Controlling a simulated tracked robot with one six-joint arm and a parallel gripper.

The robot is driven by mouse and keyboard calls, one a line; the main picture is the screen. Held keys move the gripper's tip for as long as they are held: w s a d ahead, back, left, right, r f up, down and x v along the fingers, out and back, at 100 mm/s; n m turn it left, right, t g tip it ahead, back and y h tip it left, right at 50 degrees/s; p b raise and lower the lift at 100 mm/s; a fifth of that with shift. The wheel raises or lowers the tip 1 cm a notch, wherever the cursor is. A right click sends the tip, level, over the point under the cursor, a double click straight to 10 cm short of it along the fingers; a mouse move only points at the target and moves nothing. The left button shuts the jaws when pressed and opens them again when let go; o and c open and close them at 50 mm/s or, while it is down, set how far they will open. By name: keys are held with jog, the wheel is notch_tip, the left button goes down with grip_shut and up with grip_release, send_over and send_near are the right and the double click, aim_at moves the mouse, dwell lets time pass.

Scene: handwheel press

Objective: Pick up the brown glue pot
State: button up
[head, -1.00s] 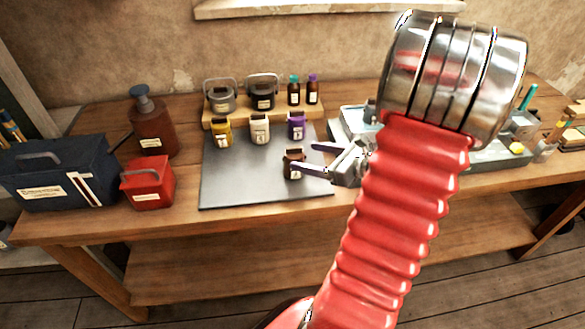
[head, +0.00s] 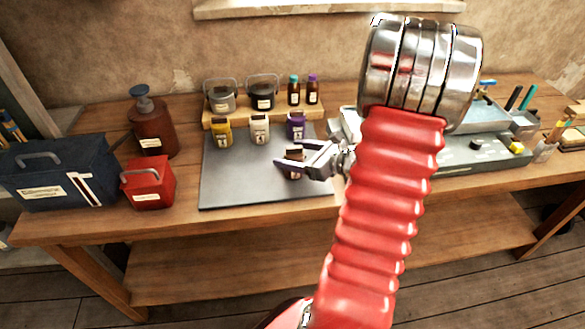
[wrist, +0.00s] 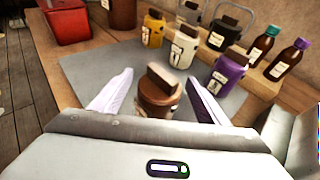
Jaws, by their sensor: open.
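The brown glue pot (head: 293,168) stands on the dark grey mat (head: 235,185), near the mat's right side. My gripper (head: 287,161) is open, with its fingers reaching around the pot from the right. In the wrist view the pot (wrist: 159,93) shows its dark brown lid block between the two pale fingers of my gripper (wrist: 160,95), with a visible gap on each side. The pot's lower part is hidden behind the gripper body in the wrist view. I cannot tell whether either finger touches it.
A yellow pot (head: 221,132), a white pot (head: 260,129) and a purple pot (head: 296,126) stand behind it at the mat's back. A wooden riser (head: 235,121) holds two pails and two bottles. A red box (head: 148,184) stands left. The mat's front left is clear.

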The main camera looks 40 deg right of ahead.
jog(key=shift+x, duration=1.9)
jog(key=shift+c, duration=0.2)
jog(key=c, duration=1.4)
